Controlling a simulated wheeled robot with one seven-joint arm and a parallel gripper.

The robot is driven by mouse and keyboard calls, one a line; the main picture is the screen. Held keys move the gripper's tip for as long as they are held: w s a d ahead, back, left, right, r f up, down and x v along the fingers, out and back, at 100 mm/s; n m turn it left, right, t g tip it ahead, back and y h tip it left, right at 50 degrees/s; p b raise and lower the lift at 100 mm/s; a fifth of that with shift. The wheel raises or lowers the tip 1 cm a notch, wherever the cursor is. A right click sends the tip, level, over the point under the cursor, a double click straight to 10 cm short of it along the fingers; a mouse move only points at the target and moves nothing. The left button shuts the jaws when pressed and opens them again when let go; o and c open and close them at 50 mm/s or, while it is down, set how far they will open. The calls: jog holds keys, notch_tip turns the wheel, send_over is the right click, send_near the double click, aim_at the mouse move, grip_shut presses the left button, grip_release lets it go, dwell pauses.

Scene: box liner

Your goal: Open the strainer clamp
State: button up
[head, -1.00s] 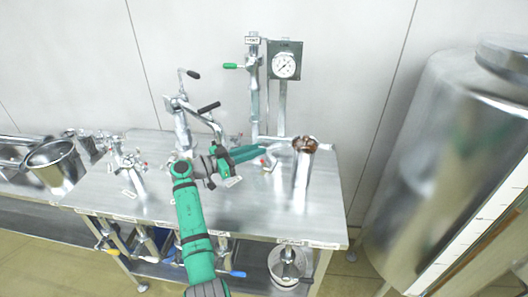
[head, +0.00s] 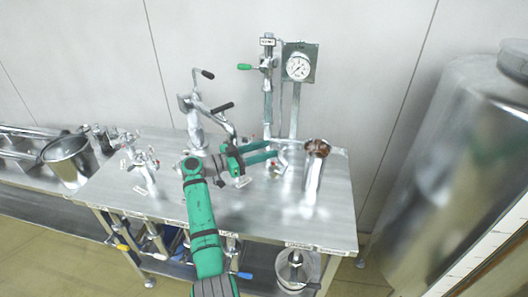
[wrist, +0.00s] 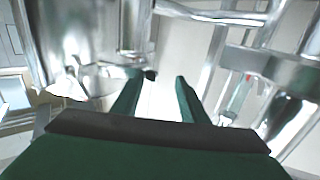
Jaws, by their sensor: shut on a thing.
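My gripper (head: 276,154) reaches rightward over the steel table. Its two green fingers point at a small metal fitting with a red part (head: 283,168), in front of the gauge stand. In the wrist view the fingers (wrist: 155,85) stand apart, with a bright metal surface between and beyond them. They are shut on a bright metal part that I cannot clearly make out. A small black piece (wrist: 150,74) shows by the left fingertip. A metal cylinder with a copper-coloured top (head: 316,170) stands upright just right of the fingers. I cannot tell which part is the strainer clamp.
A pressure gauge (head: 298,66) and a green-handled valve (head: 246,67) stand behind. A steel fitting with black-handled levers (head: 196,122) rises just behind my arm. A steel pot (head: 70,160) is at left, a large tank (head: 455,165) at right. The front right tabletop is clear.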

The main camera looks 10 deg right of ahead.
jog(key=shift+d+r, duration=0.1)
jog(key=shift+d, duration=0.95)
jog(key=v, duration=1.2)
jog(key=shift+w+a, duration=0.15)
jog(key=shift+a, duration=0.3)
